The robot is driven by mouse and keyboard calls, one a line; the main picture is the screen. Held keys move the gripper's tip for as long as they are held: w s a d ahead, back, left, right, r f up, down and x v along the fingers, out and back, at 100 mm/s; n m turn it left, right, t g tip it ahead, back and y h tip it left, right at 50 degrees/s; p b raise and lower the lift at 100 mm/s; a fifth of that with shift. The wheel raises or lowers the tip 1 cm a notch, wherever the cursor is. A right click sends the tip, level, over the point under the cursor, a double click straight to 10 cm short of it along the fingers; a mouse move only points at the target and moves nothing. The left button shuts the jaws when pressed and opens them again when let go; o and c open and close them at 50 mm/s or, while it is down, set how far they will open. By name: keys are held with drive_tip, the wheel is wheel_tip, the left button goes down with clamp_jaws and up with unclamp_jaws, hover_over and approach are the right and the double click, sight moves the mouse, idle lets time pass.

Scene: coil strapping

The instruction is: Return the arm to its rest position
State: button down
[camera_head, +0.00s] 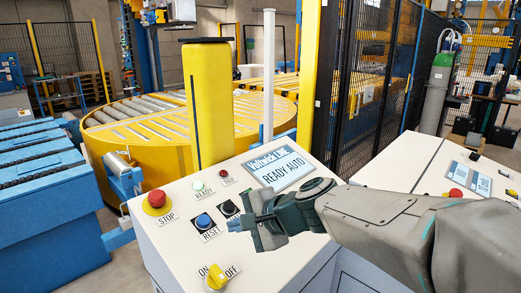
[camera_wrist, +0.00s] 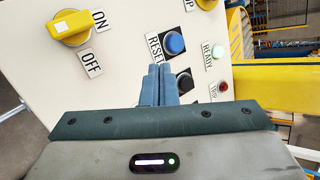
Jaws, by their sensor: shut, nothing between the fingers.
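My gripper (camera_head: 236,224) is over the sloped white control panel (camera_head: 285,259), reaching in from the right. In the wrist view its two blue-grey fingers (camera_wrist: 160,70) are together with nothing between them. Their tips appear close to the blue RESET button (camera_wrist: 174,43) and a black button (camera_wrist: 185,82); I cannot tell whether they touch the panel. In the head view the blue button (camera_head: 203,220) is left of the fingertips, and the black button (camera_head: 229,208) is just above them. My arm extends to the right edge.
The panel also bears a red STOP button (camera_head: 157,199), a yellow ON/OFF knob (camera_head: 216,277) and a display reading READY AUTO (camera_head: 280,169). A yellow post (camera_head: 210,105) rises behind it. A second white console (camera_head: 425,160) stands at right, near a black mesh fence (camera_head: 385,75).

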drive_tip(key=s+d+f+n+g+h, duration=0.1)
drive_tip(key=s+d+f+n+h, duration=0.2)
drive_tip(key=d, duration=0.4)
drive_tip(key=s+d+f+n+h, duration=0.3)
drive_tip(key=s+d, duration=0.3)
drive_tip(key=d, duration=0.2)
drive_tip(key=s+d+f+n+g+h, duration=0.1)
drive_tip(key=s+d+f+n+h, duration=0.2)
drive_tip(key=d, duration=0.4)
drive_tip(key=shift+s+d+f+n+g+h, duration=0.15)
drive_tip(key=shift+s+f+n+g+h, duration=0.3)
drive_tip(key=shift+s, duration=0.7)
